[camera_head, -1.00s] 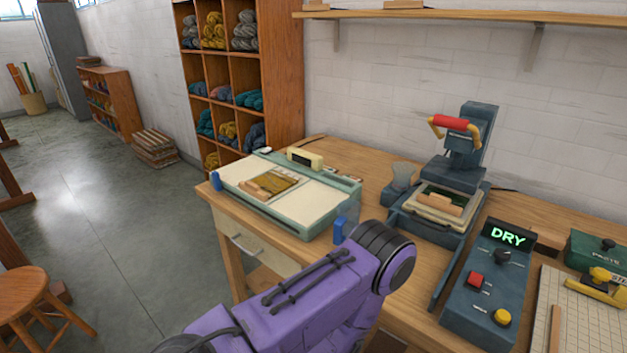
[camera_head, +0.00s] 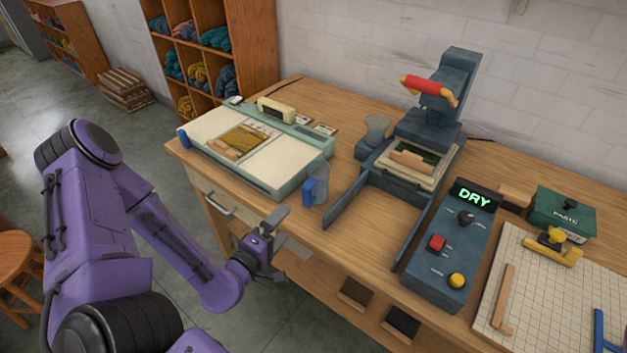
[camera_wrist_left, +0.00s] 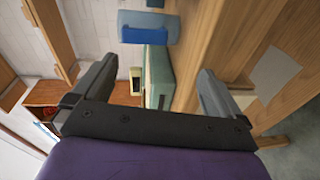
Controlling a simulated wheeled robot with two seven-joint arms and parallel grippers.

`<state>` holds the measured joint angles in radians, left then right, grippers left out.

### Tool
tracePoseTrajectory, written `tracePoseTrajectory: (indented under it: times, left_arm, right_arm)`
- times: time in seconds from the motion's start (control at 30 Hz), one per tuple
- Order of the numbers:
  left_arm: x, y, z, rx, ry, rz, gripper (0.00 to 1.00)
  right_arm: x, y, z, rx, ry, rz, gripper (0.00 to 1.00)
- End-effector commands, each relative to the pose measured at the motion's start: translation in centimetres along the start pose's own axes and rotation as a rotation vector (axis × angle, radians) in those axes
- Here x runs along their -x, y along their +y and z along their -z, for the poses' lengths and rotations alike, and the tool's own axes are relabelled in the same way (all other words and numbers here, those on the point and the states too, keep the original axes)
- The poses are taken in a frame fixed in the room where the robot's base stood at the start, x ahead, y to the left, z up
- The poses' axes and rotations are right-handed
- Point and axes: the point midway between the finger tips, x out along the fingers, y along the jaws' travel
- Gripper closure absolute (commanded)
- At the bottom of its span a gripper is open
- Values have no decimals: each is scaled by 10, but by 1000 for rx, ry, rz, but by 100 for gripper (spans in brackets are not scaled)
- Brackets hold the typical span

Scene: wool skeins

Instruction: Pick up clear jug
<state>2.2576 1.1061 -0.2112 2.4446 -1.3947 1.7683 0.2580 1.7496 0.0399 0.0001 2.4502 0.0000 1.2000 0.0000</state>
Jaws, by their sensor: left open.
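The clear jug (camera_head: 319,178) stands on the workbench near its front edge, at the right end of the pale green machine. Its body is see-through and its blue handle faces the front left. In the left wrist view the jug's blue handle (camera_wrist_left: 145,35) shows at the top, beyond the fingertips. My left gripper (camera_head: 284,232) is open and empty, just off the bench's front edge, below and left of the jug and apart from it. My right gripper is not in view.
The green machine (camera_head: 287,184) lies left of the jug. A dark press (camera_head: 425,130) with extended rails stands to its right, and a control box (camera_head: 450,250) reading DRY lies farther right. The workbench (camera_head: 345,255) has a bare strip in front of the jug.

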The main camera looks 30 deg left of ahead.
Motion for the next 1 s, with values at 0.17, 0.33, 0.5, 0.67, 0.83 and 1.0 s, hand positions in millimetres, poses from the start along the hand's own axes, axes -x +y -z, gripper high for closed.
tracePoseTrajectory:
  times: [0.17, 0.33, 0.5, 0.67, 0.83, 1.0]
  left_arm:
    - [-10, 20, 4, 86, 21, -114, 0]
    - [-42, 23, 4, 83, 18, -114, 0]
    - [-62, 24, 3, 83, 18, -110, 0]
    - [-92, 24, 1, 82, 16, -111, 0]
    - [-106, 26, 2, 85, 18, -109, 0]
    - [-106, 26, 2, 86, 18, -110, 0]
  right_arm:
    - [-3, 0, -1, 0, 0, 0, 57]
    - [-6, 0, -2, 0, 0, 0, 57]
    - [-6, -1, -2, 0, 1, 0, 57]
    - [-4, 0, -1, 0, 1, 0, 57]
    - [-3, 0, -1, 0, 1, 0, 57]
    - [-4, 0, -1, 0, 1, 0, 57]
